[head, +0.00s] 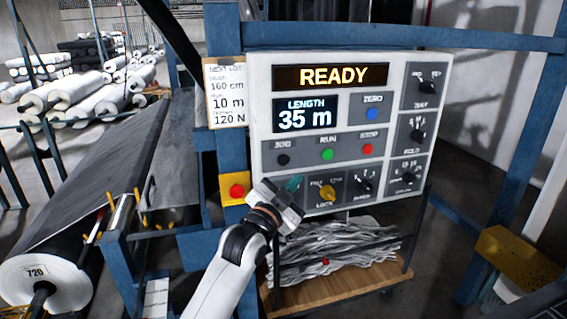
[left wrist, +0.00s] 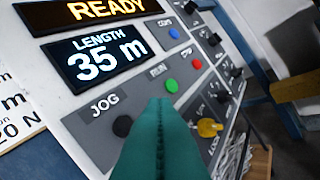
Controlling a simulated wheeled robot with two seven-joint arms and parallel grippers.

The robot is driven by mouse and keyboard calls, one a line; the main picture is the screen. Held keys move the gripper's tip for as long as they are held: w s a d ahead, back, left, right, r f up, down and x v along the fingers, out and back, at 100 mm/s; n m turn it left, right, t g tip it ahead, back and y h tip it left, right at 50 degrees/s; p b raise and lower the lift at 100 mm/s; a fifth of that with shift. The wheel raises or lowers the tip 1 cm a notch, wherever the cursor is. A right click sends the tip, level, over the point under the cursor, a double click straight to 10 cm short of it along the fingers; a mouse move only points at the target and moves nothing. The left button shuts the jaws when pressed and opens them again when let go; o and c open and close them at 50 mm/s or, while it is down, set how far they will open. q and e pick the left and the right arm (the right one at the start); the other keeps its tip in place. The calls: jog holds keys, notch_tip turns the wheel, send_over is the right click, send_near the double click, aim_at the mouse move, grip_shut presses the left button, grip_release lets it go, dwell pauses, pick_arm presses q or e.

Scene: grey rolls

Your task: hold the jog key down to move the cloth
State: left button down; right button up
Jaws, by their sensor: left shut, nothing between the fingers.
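The black jog key (head: 283,160) sits at the lower left of the white control panel (head: 320,207), under the label JOG. It also shows in the left wrist view (left wrist: 122,126), just left of my fingertips. My left gripper (head: 294,184) is shut and empty, its teal fingers a little below the jog key in the head view. In the left wrist view the fingers (left wrist: 160,105) point at the panel between the jog key and the green run key (left wrist: 171,86); I cannot tell whether they touch it. Grey cloth (head: 95,150) runs over the machine at the left. My right gripper is not in view.
The panel displays (head: 330,77) read READY and LENGTH 35 m. A red stop key (head: 367,149), blue zero key (head: 372,114) and yellow lock knob (head: 327,193) are nearby. A red button on a yellow box (head: 236,190) is left of my gripper. A trolley (head: 340,287) holds cloth scraps below.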

aim_at(287, 159)
pick_arm(q)
jog(key=shift+w+a+b, duration=0.4)
jog(key=shift+w+b, duration=0.1)
jog(key=shift+w, duration=0.7)
jog(key=shift+w+a+b, duration=0.4)
jog(key=shift+w+b, duration=0.15)
jog(key=shift+w, duration=0.7)
jog(key=shift+w+a+b, duration=0.4)
jog(key=shift+w+b, duration=0.1)
jog(key=shift+w, duration=0.7)
jog(key=shift+w+a, duration=0.15)
jog(key=shift+w, duration=0.25)
jog(key=shift+w+a+b, duration=0.15)
jog(key=shift+w+b, duration=0.15)
jog(key=shift+w, duration=0.1)
dwell(3.5)
